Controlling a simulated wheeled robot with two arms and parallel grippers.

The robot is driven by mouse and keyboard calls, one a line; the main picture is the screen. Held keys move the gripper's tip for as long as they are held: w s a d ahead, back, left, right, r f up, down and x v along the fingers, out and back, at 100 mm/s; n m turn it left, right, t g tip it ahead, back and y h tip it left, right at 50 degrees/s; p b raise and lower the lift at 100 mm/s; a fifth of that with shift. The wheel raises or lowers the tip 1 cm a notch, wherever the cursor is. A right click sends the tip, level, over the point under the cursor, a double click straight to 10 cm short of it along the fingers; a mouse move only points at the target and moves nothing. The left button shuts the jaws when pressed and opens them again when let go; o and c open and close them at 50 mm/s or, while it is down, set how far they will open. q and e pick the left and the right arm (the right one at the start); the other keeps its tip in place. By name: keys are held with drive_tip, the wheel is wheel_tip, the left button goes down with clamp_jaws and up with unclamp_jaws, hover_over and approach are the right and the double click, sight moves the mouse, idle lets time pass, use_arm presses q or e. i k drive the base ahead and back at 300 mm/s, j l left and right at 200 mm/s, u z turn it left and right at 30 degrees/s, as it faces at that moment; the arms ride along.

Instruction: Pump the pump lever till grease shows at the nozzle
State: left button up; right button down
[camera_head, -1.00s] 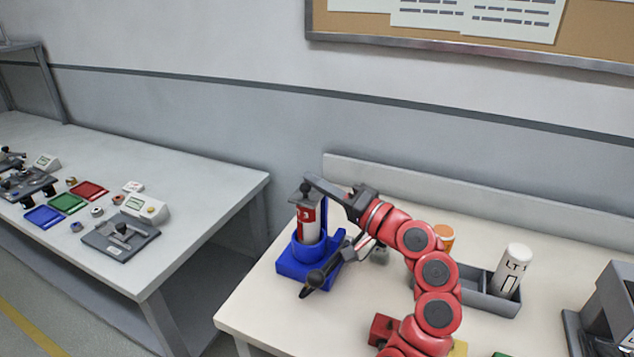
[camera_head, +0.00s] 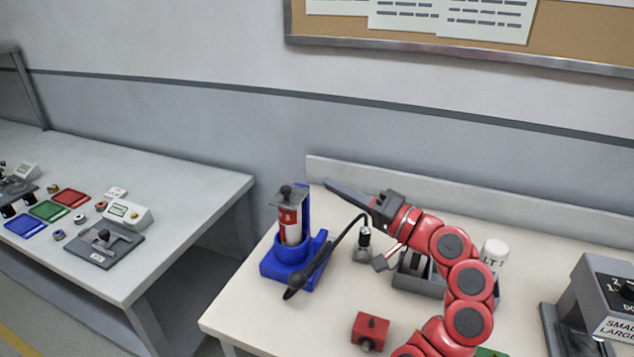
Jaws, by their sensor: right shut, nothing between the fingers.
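The grease pump is a blue stand (camera_head: 284,270) holding a red and white cartridge (camera_head: 289,225) upright, with a grey plate and dark knob on top. A dark lever-like handle (camera_head: 297,279) sticks out at its front; I take this for the pump lever. A black hose (camera_head: 342,236) curves up to a small black and silver nozzle (camera_head: 364,238) on a grey holder. I cannot make out grease there. My right gripper (camera_head: 328,184) is shut and empty, behind and right of the cartridge, apart from the lever. My left gripper is not in view.
A red block (camera_head: 370,331) sits at the table's front. A grey tray (camera_head: 418,284) and a white bottle (camera_head: 494,255) stand behind my right arm. A grey machine (camera_head: 602,300) is at the right. Another bench (camera_head: 170,195) with coloured trays is at the left.

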sight(297, 279)
drive_tip(key=k, duration=1)
